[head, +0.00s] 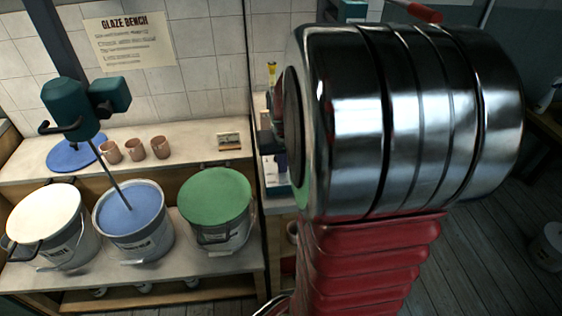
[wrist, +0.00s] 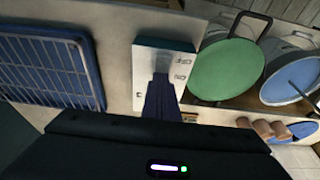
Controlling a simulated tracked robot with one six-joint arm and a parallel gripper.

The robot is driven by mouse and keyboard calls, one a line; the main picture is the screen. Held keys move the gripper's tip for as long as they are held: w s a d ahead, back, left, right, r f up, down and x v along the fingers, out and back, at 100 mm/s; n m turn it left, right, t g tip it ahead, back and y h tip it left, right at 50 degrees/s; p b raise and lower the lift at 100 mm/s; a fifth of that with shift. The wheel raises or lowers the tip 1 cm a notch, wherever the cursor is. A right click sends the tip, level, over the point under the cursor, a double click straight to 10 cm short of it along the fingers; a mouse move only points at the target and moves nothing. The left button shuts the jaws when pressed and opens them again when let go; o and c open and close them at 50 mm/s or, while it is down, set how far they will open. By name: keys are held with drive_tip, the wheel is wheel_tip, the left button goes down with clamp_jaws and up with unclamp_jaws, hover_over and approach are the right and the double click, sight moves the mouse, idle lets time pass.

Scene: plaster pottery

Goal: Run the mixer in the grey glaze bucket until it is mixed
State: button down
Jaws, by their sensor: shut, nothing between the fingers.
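The grey glaze bucket (head: 150,243) stands open on the bench between two lidded buckets, with blue glaze (head: 122,215) inside. The teal mixer (head: 72,108) stands above it, its thin rod (head: 110,180) reaching down into the glaze. Whether the rod turns cannot be told. In the wrist view a pale switch box (wrist: 187,78) carries the words ON and OFF. My gripper (wrist: 161,78) is shut and empty, its dark purple fingers in front of the box face. They hide part of the switch, so its position and any contact cannot be told.
A cream-lidded bucket (head: 45,212) and a green-lidded bucket (head: 217,193) flank the open one. Several clay cups (head: 135,150) and a blue disc (head: 73,155) sit on the shelf behind. A blue rack (wrist: 48,68) lies left of the switch box in the wrist view.

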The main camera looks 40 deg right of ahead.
drive_tip(key=shift+d, duration=0.1)
idle(0.3)
drive_tip(key=shift+f, duration=0.1)
drive_tip(key=shift+a, duration=0.2)
drive_tip(key=shift+s+a, duration=0.35)
drive_tip(key=shift+s, duration=0.25)
drive_tip(key=shift+r, duration=0.2)
drive_tip(key=shift+r, duration=0.65)
drive_tip(key=s+v, duration=0.1)
drive_tip(key=v, duration=1.1)
drive_tip(key=shift+a, duration=0.3)
